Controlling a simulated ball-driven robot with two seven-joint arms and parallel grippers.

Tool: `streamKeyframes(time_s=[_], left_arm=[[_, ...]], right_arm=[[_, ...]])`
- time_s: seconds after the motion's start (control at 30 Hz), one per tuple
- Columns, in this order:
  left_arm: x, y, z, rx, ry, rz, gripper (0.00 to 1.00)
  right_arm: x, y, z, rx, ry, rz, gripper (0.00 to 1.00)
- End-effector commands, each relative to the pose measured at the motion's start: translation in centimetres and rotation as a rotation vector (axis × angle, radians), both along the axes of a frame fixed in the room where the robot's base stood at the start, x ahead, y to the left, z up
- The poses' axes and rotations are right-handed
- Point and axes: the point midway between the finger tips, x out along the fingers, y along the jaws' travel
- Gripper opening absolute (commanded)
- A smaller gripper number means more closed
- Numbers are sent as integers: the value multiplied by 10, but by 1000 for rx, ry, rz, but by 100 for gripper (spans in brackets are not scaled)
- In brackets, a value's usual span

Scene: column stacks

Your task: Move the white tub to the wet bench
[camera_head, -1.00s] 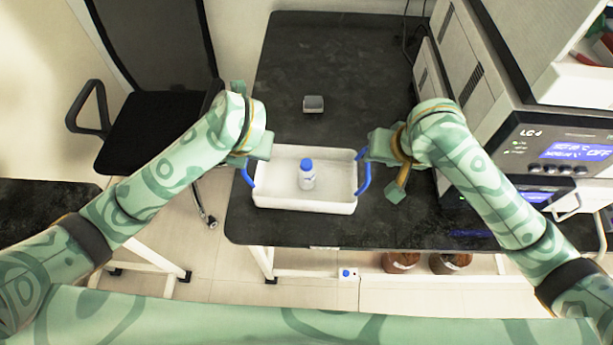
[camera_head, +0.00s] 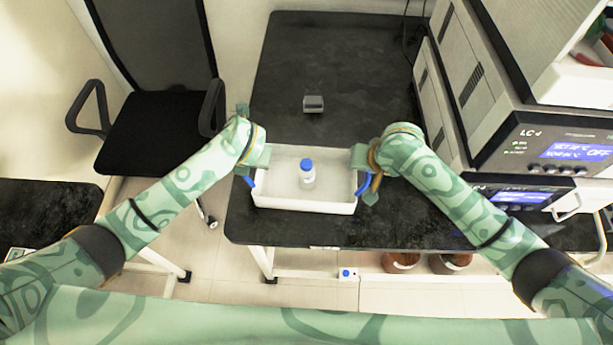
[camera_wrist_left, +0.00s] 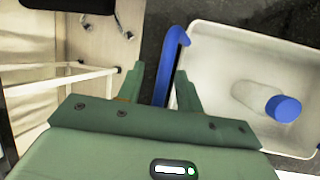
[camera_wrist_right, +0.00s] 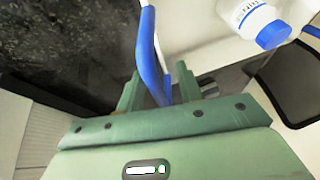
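The white tub (camera_head: 285,203) sits on the dark bench top, with a blue handle at each end. A white bottle with a blue cap (camera_head: 307,173) stands inside it. My left gripper (camera_head: 256,172) is at the left handle; in the left wrist view its fingers are apart with the blue handle (camera_wrist_left: 163,72) between them. My right gripper (camera_head: 361,170) is at the right handle; in the right wrist view its fingers are apart with the blue handle (camera_wrist_right: 149,55) between them. I cannot tell which surface is the wet bench.
The dark bench (camera_head: 330,60) is mostly clear behind the tub, except for a small grey block (camera_head: 313,104). Instruments with displays (camera_head: 560,150) stand at the right. A black chair (camera_head: 150,135) is at the left, and another dark surface (camera_head: 40,210) lies at the far left.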

Motion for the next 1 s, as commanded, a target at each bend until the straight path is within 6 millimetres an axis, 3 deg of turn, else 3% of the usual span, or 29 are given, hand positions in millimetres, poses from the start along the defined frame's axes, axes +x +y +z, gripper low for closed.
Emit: streamKeyframes(time_s=[0.03,0.17,0.57,1.0], left_arm=[[0,0,0,0,0,0,33],[0,0,0,0,0,0,0],[0,0,4,0,-3,-1,0],[2,0,62,0,-26,0,0]], right_arm=[[0,0,0,0,0,0,33],[0,0,0,0,0,0,0],[0,0,4,0,-2,0,0],[2,0,62,1,-25,-1,0]])
